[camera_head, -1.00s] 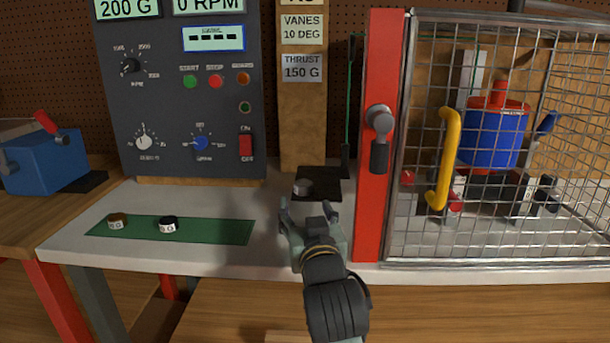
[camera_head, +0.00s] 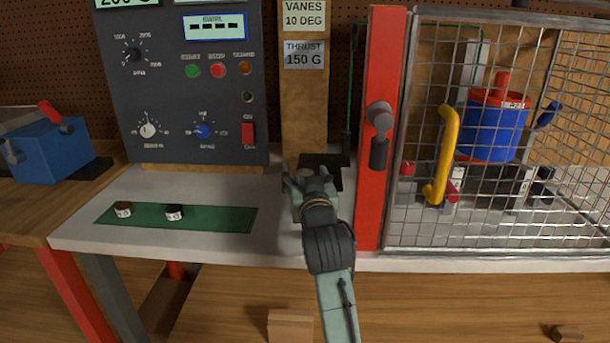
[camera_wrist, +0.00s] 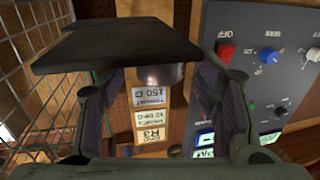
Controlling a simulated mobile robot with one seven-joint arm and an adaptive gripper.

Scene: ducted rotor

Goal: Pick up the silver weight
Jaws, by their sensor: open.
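The silver weight (camera_head: 306,173) is a small metal cylinder on a black pad (camera_head: 335,160) on the grey bench, in front of the wooden post. My gripper (camera_head: 311,181) is open and reaches to the pad, with its fingers at either side of the weight in the head view and partly covering it. In the wrist view, which is upside down, the weight (camera_wrist: 160,77) shows against the dark pad (camera_wrist: 115,47), between the two open fingers (camera_wrist: 160,85). I cannot tell how deep the fingers reach around it.
A control panel (camera_head: 190,110) stands behind. Close on the right are a red post (camera_head: 370,215) and a wire-mesh door with a yellow handle (camera_head: 446,155).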

